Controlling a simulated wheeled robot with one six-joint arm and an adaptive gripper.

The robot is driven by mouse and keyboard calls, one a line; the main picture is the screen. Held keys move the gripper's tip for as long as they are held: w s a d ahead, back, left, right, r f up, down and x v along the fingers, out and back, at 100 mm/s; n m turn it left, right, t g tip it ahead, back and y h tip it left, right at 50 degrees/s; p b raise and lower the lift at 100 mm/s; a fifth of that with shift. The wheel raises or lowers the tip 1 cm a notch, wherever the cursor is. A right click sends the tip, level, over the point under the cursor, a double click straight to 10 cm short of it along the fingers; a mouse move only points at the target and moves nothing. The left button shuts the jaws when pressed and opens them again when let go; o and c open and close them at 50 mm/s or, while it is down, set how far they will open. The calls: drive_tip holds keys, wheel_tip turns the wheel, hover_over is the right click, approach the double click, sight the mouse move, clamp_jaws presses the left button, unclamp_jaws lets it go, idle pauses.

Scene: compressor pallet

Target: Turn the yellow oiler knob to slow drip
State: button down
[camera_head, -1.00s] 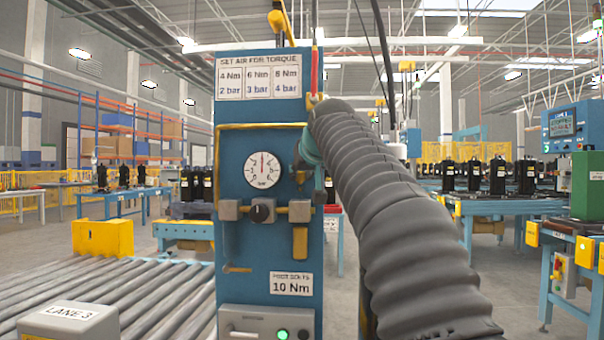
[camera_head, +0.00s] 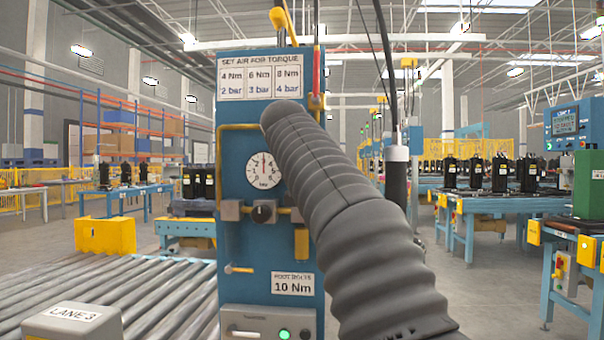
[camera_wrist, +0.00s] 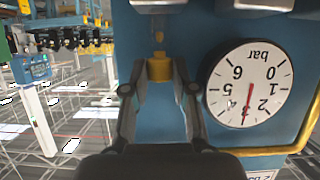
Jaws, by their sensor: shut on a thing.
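In the wrist view, which is upside down, the yellow oiler knob (camera_wrist: 159,69) sits between the two fingertips of my gripper (camera_wrist: 160,75). The fingers are closed on its sides. A small clear part with a yellow drop shape joins the knob to a grey block (camera_wrist: 158,4). In the head view, my grey sleeved arm hides the gripper and the knob. The yellow lower part of the oiler (camera_head: 301,243) shows just left of the sleeve. Any drip setting or mark on the knob cannot be made out.
The blue panel (camera_head: 235,180) carries a round pressure gauge (camera_head: 264,170), with its needle near 3 bar, also in the wrist view (camera_wrist: 248,85). A black regulator knob (camera_head: 263,212) is left of the oiler. A yellow pipe (camera_head: 221,155) runs close by. A roller conveyor (camera_head: 140,300) lies left.

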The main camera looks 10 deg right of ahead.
drive_tip(key=shift+a+m+h, duration=0.15)
drive_tip(key=shift+m+h, duration=0.55)
drive_tip(key=shift+h, duration=0.1)
drive_tip(key=shift+g, duration=0.3)
drive_tip(key=c, duration=0.9)
unclamp_jaws()
drive_tip(key=shift+c, duration=0.2)
